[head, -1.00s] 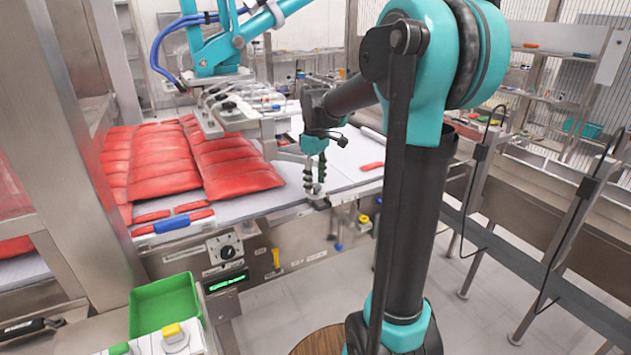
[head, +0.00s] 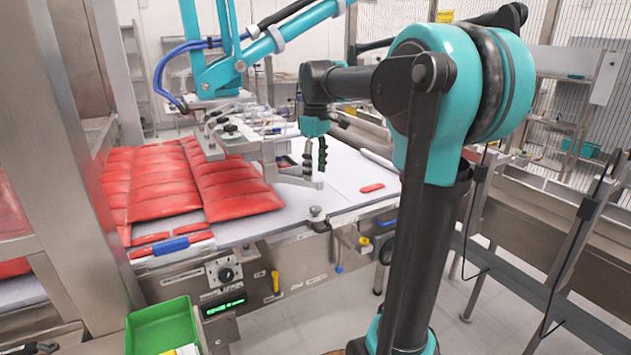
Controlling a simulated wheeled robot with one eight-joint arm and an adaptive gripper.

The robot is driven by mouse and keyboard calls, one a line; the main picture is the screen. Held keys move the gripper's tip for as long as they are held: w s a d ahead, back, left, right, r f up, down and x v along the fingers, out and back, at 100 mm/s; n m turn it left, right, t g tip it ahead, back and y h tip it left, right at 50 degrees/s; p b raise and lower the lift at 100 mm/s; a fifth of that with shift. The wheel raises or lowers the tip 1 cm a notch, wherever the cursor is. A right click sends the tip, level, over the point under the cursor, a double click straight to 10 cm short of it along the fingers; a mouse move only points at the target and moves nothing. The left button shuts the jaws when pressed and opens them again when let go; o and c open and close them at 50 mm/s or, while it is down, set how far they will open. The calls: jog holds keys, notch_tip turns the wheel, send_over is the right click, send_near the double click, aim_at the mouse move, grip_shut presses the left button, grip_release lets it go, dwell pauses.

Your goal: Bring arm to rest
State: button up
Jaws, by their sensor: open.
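My arm, black and teal, rises at the right of the head view. Its forearm reaches left across the far part of the white work table (head: 345,175). My gripper (head: 315,170) hangs pointing down from the wrist, above the table and to the right of the red packs. It is open, with its two dark fingers apart and nothing seen between them.
Red packs (head: 235,190) lie in rows on the table's left. A teal picker arm with a metal head (head: 235,130) stands close left of my gripper. A small red piece (head: 372,188) lies to the right. A green bin (head: 160,328) is at the front left.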

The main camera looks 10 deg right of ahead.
jog(key=shift+r, duration=0.3)
jog(key=s+f+m, duration=0.1)
jog(key=s+f, duration=0.2)
jog(key=f, duration=0.1)
jog(key=s+d+f+m+t, duration=0.1)
jog(key=s+f+m, duration=0.1)
jog(key=f, duration=0.3)
jog(key=s+d+f+m+t, duration=0.1)
jog(key=s+f, duration=0.3)
jog(key=f, duration=0.1)
jog(key=shift+d+f+m, duration=0.2)
jog(key=shift+m, duration=0.2)
jog(key=s+d+f+m+t, duration=0.1)
jog(key=s+f+m, duration=0.4)
jog(key=s+f, duration=0.7)
jog(key=shift+s+d+f+t, duration=0.3)
jog(key=shift+s+f+t, duration=0.1)
jog(key=shift+t, duration=0.2)
